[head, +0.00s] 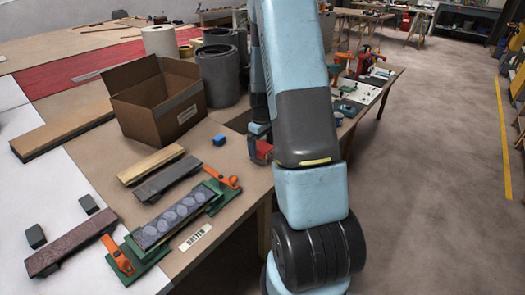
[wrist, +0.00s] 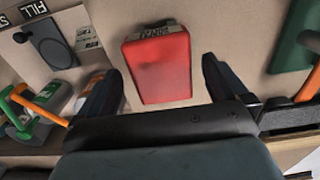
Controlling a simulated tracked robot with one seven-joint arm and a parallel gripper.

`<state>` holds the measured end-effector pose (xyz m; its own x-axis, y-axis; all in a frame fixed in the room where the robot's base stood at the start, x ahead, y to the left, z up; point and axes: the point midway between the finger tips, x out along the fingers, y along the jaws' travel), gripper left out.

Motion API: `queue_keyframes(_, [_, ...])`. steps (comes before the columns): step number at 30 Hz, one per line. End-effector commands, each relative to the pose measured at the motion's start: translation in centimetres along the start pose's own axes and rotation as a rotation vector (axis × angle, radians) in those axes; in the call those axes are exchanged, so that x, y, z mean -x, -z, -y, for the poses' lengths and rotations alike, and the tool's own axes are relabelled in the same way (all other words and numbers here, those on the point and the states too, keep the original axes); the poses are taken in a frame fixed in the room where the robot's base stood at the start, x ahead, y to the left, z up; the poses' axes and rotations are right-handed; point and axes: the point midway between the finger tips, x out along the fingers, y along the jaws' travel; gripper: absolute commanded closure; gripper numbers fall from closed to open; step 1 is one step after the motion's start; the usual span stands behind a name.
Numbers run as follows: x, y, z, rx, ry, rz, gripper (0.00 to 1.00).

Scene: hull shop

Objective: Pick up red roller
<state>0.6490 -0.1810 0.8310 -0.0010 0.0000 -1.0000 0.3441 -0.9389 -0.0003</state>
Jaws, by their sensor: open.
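A red, flat, box-shaped thing (wrist: 160,70) with a small dark label at its far end lies on the brown tabletop in the wrist view. It is the closest match there to the red roller; no round roller shape shows. My gripper (wrist: 159,75) is open, with one finger on each side of the red thing and gaps on both sides. In the head view a red thing (head: 262,149) shows at the table edge beside my arm, mostly hidden by it.
A cardboard box (head: 150,100), grey buckets (head: 220,75) and a small blue block (head: 219,140) stand on the table. Planks and an orange-clamped green jig (head: 140,262) lie at front left. In the wrist view, orange- and green-handled tools (wrist: 38,110) lie left and a green piece (wrist: 290,45) right.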

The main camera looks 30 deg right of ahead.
Motion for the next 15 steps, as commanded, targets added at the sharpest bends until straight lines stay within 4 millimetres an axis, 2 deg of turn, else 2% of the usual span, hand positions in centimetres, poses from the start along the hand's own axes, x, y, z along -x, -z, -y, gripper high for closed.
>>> queue_keyframes(3, [-1.8, -0.1, 0.2, -0.001, 0.002, 0.002, 0.0])
queue_keyframes(6, [-2.9, -0.1, 0.2, -0.001, 0.002, 0.002, 0.0])
queue_keyframes(15, [-3.6, -0.1, 0.1, -0.001, 0.0, -0.001, 0.0])
